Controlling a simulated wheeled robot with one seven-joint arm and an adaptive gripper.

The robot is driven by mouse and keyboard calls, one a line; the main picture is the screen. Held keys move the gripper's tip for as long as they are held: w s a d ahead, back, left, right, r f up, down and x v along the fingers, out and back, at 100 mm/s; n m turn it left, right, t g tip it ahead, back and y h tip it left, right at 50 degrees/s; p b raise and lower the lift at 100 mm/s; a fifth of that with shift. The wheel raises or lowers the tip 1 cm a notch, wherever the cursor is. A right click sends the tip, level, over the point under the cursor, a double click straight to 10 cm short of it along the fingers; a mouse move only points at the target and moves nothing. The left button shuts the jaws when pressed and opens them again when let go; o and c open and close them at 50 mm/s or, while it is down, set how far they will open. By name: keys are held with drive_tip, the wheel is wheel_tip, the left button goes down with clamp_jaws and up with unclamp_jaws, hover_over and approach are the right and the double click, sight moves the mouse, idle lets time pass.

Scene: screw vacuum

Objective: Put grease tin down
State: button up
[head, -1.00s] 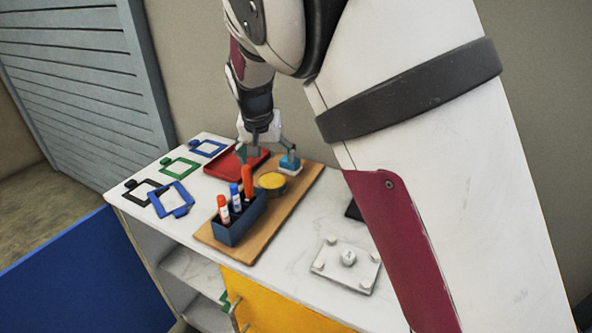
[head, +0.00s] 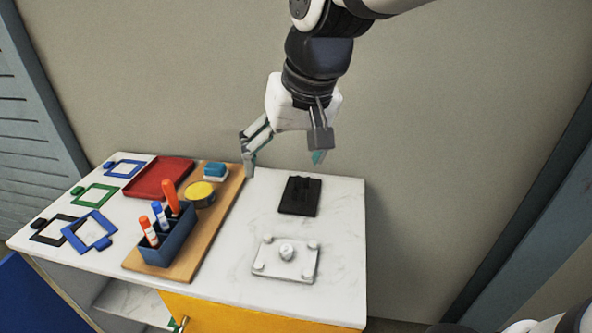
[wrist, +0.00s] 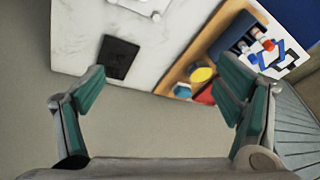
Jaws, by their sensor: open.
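The grease tin, a round tin with a yellow top (head: 200,193), sits upright on the wooden board (head: 215,219), between the dark marker holder and a small blue and white block. It also shows in the wrist view as a yellow disc (wrist: 203,75), partly bordered by the right finger. My gripper (head: 283,162) is open and empty, raised near the counter's back edge, to the right of the board and apart from the tin. In the wrist view the fingers (wrist: 163,92) are spread wide with nothing between them.
A red tray (head: 158,177) lies left of the board. The dark holder (head: 168,243) carries several markers. The blue and white block (head: 215,171) stands behind the tin. A black plate (head: 300,196) and white knobbed plate (head: 286,258) lie right. Coloured frames (head: 95,194) lie left.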

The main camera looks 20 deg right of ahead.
drive_tip(key=s+d+f, duration=0.1)
drive_tip(key=s+d, duration=0.1)
drive_tip(key=s, duration=0.5)
drive_tip(key=s+d+n+h, duration=0.1)
drive_tip(key=s, duration=0.6)
drive_tip(key=shift+s+d+f+t, duration=0.2)
drive_tip(key=shift+d+f+t, duration=0.1)
drive_tip(key=shift+d+f, duration=0.1)
drive_tip(key=shift+a, duration=0.1)
